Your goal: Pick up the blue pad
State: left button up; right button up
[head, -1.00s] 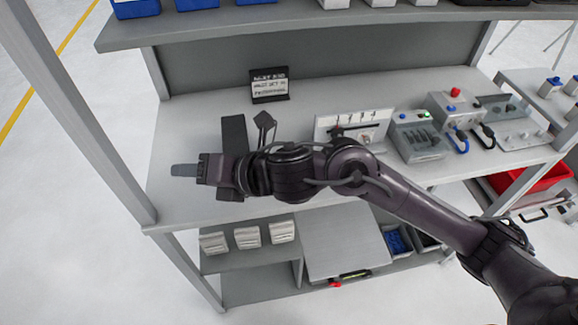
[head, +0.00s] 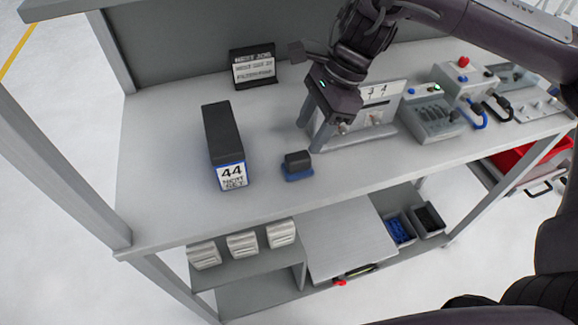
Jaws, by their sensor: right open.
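A small blue pad (head: 297,174) with a black block-like top lies on the grey bench top, in the middle of the head view. My right gripper (head: 312,136) comes down from the upper right, with its two fingers spread apart and nothing between them. Its fingertips are just behind and to the right of the pad, apart from it as far as I can tell. My left gripper is out of view.
A black box with a "44" label (head: 224,148) stands left of the pad. A sign (head: 254,68) is at the back. A white panel (head: 380,112) and a grey control box (head: 431,117) stand to the right. The bench front is clear.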

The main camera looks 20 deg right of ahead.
aim_at(299, 156)
jog(key=shift+s+f, duration=0.25)
jog(key=x, duration=0.2)
jog(key=shift+s+a+f+p, duration=0.15)
jog(key=shift+a+f+p, duration=0.05)
jog(key=shift+f+p, duration=0.15)
jog(key=x, duration=0.3)
jog(key=shift+a+f, duration=0.1)
jog(key=shift+f, duration=0.15)
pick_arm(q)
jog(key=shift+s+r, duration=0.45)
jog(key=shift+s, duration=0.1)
pick_arm(e)
jog(key=shift+a+f, duration=0.1)
jog(key=shift+f, duration=0.15)
jog(key=c, duration=0.8)
notch_tip(299, 156, up, 10)
jog(key=shift+r+b, duration=0.1)
jog(key=shift+b, duration=0.25)
jog(key=o, duration=0.5)
jog(key=shift+c, duration=0.2)
jog(key=c, duration=0.3)
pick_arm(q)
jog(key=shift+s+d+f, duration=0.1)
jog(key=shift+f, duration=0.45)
pick_arm(e)
jog(key=shift+c, duration=0.2)
